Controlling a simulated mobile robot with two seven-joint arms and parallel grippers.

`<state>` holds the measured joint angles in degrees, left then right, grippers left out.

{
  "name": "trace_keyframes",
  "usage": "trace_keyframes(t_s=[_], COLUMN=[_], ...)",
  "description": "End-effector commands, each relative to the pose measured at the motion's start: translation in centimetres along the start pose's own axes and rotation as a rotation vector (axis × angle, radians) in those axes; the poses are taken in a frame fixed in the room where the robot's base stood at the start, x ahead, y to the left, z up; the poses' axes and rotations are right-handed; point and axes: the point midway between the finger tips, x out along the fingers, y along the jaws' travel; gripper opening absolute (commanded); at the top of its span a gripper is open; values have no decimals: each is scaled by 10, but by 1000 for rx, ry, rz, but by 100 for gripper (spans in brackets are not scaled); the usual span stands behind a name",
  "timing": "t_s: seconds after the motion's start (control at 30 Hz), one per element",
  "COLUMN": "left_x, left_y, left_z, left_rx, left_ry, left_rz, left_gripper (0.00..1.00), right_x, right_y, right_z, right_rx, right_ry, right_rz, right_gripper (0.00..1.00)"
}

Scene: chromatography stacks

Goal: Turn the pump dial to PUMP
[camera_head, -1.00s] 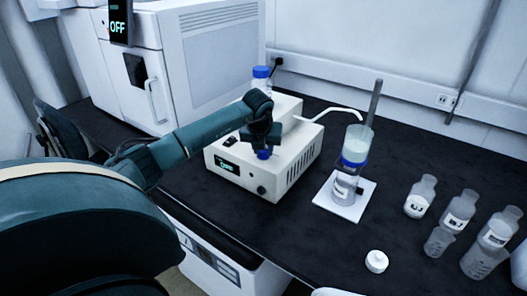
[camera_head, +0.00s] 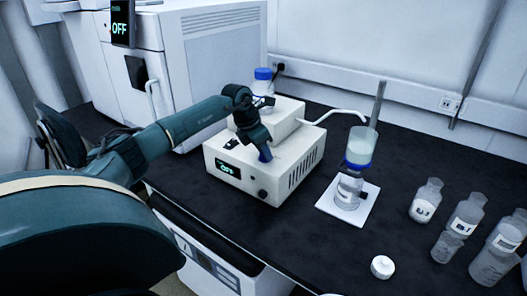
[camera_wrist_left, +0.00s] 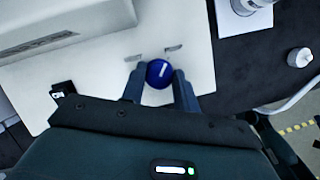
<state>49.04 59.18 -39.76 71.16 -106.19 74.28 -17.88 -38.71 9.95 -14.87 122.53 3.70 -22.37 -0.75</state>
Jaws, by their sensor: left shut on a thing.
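The pump (camera_head: 278,170) is a white box on the dark bench in the head view. Its small front display (camera_head: 228,169) appears to read OFF. The blue pump dial (camera_head: 264,155) is on its top, mostly hidden by my left gripper (camera_head: 262,150). The wrist view shows the round blue dial (camera_wrist_left: 160,73) with a white pointer line, held between the two fingers of my left gripper (camera_wrist_left: 159,86). Small printed marks lie beside the dial, too small to read. My right gripper is not in view.
Several clear bottles and a white cap (camera_head: 382,267) are at the right. A large white instrument (camera_head: 205,60) stands behind.

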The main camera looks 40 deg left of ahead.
Motion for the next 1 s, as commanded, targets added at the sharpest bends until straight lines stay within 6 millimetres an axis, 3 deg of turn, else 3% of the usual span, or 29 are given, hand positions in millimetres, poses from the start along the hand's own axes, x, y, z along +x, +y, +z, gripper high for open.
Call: trace_keyframes(t_s=[0.33,0.87,0.9,1.0], left_x=[-1,-2,-2,-1], left_y=[2,2,2,1], left_z=[2,2,2,1], left_rx=[127,150,150,149], left_ry=[-4,-4,-4,-3], left_rz=[-49,-58,-58,-58], left_gripper=[8,8,32,40], right_x=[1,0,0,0], right_y=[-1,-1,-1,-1], right_z=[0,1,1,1], right_rx=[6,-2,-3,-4], right_ry=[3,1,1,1], right_rz=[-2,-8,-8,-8], right_gripper=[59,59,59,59])
